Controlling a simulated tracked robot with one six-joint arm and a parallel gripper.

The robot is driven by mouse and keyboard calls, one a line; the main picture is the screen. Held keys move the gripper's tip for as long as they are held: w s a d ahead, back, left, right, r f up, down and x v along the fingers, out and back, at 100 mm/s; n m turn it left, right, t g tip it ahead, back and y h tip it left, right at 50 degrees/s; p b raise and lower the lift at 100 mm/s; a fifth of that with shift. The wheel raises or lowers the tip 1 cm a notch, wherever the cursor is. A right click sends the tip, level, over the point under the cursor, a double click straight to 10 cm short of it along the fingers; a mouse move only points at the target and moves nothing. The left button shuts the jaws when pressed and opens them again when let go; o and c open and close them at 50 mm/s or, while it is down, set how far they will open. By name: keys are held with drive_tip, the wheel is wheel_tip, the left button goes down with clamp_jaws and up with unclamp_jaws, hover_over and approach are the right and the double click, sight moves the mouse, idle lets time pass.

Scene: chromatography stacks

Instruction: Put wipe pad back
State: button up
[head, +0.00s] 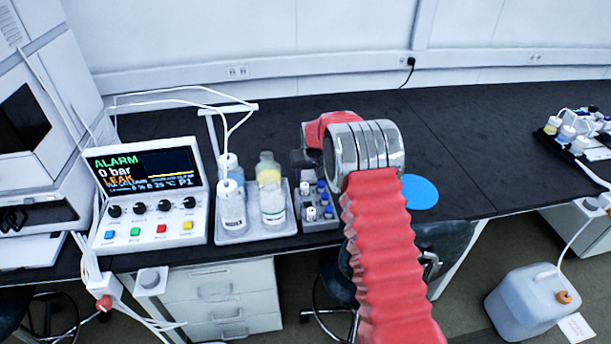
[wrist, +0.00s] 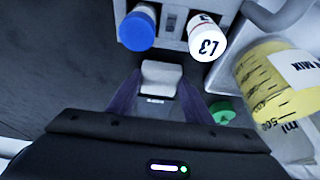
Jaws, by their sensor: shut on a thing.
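The wipe pad (wrist: 162,74) looks like a small white block between the fingertips of my gripper (wrist: 161,88) in the wrist view. The dark fingers stand on either side of it, shut on it. A small printed label shows just below the pad. The pad lies close to the vial rack (wrist: 176,45), beside its near edge; I cannot tell whether it touches the bench. In the head view my arm hides most of the gripper, and I cannot make out the pad there.
A vial rack (head: 318,222) with blue- and white-capped vials stands beside a bottle tray (head: 285,230). A yellow bottle (wrist: 285,85) is close at the right of the wrist view. A control box (head: 150,232) reads ALARM and LEAK. A blue disc (head: 420,192) lies right of my arm.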

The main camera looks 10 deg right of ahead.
drive_tip(key=shift+f, duration=0.3)
drive_tip(key=o, duration=1.1)
drive_tip(key=shift+r, duration=0.15)
drive_tip(key=v, duration=1.2)
